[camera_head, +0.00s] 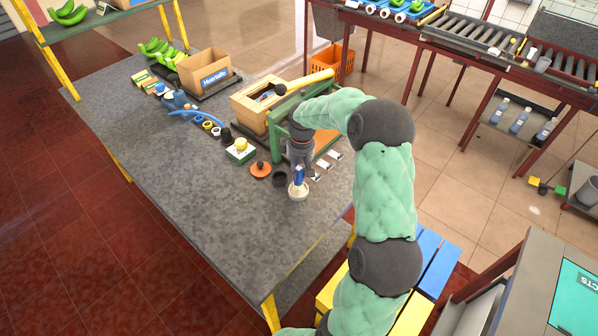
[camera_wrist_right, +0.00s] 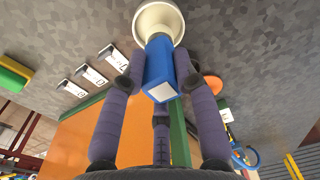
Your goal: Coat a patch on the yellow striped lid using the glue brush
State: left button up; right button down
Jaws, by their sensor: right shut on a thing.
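My right gripper (camera_head: 299,168) is shut on the blue handle (camera_wrist_right: 159,70) of what looks like the glue brush; its fingers (camera_wrist_right: 160,85) close around it in the right wrist view. The handle (camera_head: 299,175) stands over a cream, round pot or cup (camera_head: 298,190), also in the wrist view (camera_wrist_right: 158,18). Bristles are not visible, and I cannot tell whether the brush is inside the cup. A small yellow round piece (camera_head: 241,144) sits on a white and green block; its stripes are too small to make out, so I cannot confirm it as the lid. My left gripper is out of view.
An orange knobbed disc (camera_head: 260,169) and a dark round piece (camera_head: 279,180) lie left of the cup. A green frame with an orange panel (camera_wrist_right: 80,140) stands close behind my gripper. White cards (camera_wrist_right: 91,76) lie beside it. The table's near left area is clear.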

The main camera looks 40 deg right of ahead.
jog(key=shift+r+p, duration=1.4)
jog(key=shift+r, duration=0.8)
jog(key=shift+f, duration=0.1)
